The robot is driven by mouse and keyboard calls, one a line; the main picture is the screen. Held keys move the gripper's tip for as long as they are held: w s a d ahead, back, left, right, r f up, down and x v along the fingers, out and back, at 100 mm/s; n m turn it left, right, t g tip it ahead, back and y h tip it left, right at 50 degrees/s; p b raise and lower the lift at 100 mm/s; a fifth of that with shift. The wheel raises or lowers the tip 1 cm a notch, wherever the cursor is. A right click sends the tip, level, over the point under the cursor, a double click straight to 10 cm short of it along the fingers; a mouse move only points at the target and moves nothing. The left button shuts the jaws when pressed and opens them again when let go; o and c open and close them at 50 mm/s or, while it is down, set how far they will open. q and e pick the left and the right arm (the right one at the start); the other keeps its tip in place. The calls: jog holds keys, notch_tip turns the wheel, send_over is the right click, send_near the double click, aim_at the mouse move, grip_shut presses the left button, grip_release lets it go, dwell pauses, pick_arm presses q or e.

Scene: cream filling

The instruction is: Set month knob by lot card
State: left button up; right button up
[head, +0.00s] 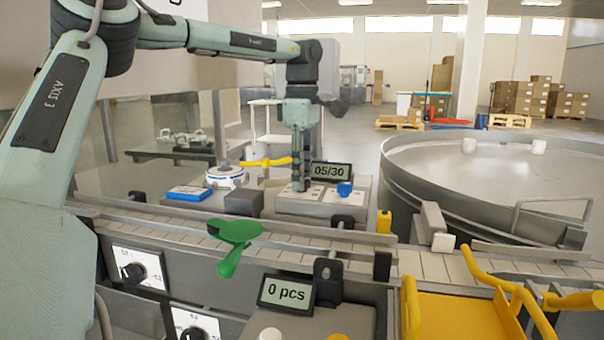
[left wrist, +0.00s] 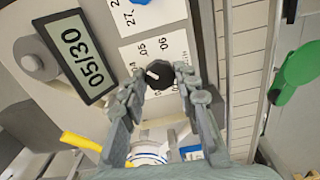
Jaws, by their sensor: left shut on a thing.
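My left gripper (head: 301,185) reaches down onto the control box (head: 312,208) behind the conveyor. In the left wrist view its fingers (left wrist: 163,82) close around the black month knob (left wrist: 158,74), which has a white pointer mark. The dial plate (left wrist: 152,52) shows 04, 05 and 06 near the knob. In the head view the fingers hide the knob. The display (head: 331,171) reads 05/30, and it also shows in the left wrist view (left wrist: 76,57). A blue knob (head: 345,189) sits beside the month knob. I cannot make out a lot card. My right gripper is not in view.
A green handle (head: 236,237) stands over the conveyor, in front of the box. A yellow-handled tool (head: 266,162) and a white round device (head: 226,176) lie left of the gripper. A large round metal table (head: 490,175) is at right.

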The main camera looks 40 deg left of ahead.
pick_arm(q)
jog(key=m, duration=1.2)
jog(key=shift+m, duration=0.3)
dwell(0.4)
jog(key=o, duration=1.2)
jog(key=shift+c, duration=0.2)
notch_tip(320, 180, up, 12)
